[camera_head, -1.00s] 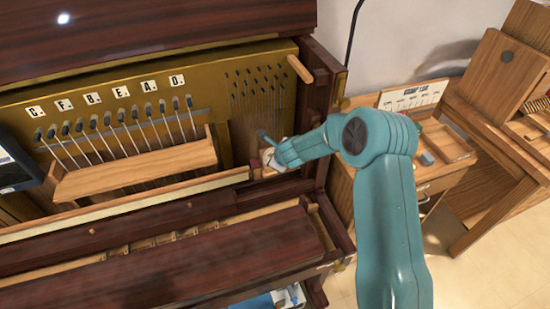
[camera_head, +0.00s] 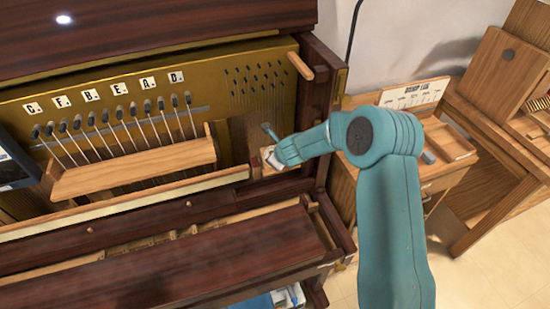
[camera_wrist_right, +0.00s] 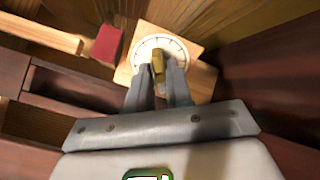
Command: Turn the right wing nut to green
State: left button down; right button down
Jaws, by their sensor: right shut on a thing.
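The right wing nut (camera_wrist_right: 158,66) is brass-coloured and stands at the middle of a round white dial (camera_wrist_right: 175,45) with dark tick marks. The dial sits on a light wooden block (camera_wrist_right: 202,80). No green shows on the dial that I can make out. My right gripper (camera_wrist_right: 160,74) is shut on the wing nut, one finger on each side. In the head view my right gripper (camera_head: 270,160) reaches into the right end of the piano, and the nut is too small to tell there. My left gripper is not in view.
A red block (camera_wrist_right: 107,43) lies just left of the dial in the wrist view. Dark wood walls (camera_wrist_right: 270,70) stand close on the right. A wooden rail (camera_head: 130,203) and several hammers (camera_head: 120,115) lie to the left in the head view.

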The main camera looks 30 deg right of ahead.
jog(key=shift+f+m+b, duration=0.15)
jog(key=shift+m+b, duration=0.25)
jog(key=shift+m, duration=0.8)
jog(key=shift+m+b, duration=0.5)
jog(key=shift+m, duration=0.6)
